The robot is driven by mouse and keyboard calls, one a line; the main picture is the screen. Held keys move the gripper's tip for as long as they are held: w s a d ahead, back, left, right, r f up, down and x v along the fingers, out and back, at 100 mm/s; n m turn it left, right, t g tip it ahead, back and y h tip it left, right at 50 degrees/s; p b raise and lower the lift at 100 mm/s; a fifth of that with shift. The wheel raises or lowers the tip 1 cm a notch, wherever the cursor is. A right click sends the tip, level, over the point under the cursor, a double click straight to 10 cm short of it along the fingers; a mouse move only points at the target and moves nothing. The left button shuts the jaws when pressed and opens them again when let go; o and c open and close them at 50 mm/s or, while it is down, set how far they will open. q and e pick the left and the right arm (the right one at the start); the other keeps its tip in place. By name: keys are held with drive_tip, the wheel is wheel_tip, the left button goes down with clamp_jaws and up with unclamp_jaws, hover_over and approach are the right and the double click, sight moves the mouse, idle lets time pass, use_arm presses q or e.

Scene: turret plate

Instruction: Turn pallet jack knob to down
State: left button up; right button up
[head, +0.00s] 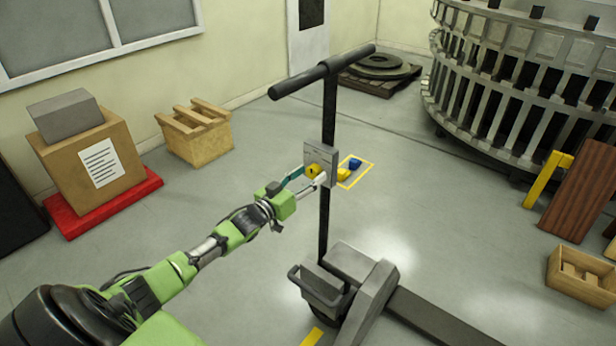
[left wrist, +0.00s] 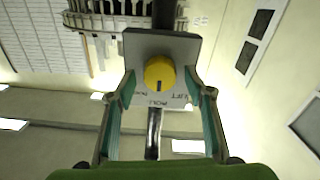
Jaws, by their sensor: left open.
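The pallet jack (head: 365,290) stands on the floor, with a dark upright handle post and a T-bar on top. A grey plate (head: 326,158) is on the post and carries a round yellow knob (head: 313,171). In the left wrist view the knob (left wrist: 159,75) has a dark mark pointing to the picture's bottom, and lettering on the plate (left wrist: 187,48) appears upside down, including "LIFT". My left gripper (head: 307,178) is open at the plate. In the wrist view its two fingers (left wrist: 158,100) lie either side of the knob, apart from it. My right gripper is not in view.
A cardboard box (head: 85,160) on a red base and a wooden crate (head: 196,135) stand at the left. A large slatted ring structure (head: 520,75) is at the back right. A wooden box (head: 580,275) is at the right. Floor around the jack is mostly clear.

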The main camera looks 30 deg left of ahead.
use_arm(q)
drive_tip(key=c, duration=1.1)
drive_tip(key=shift+m, duration=0.4)
drive_tip(key=m, duration=0.4)
drive_tip(key=shift+m, duration=0.3)
drive_tip(key=shift+m+b, duration=0.35)
drive_tip(key=shift+m, duration=1.85)
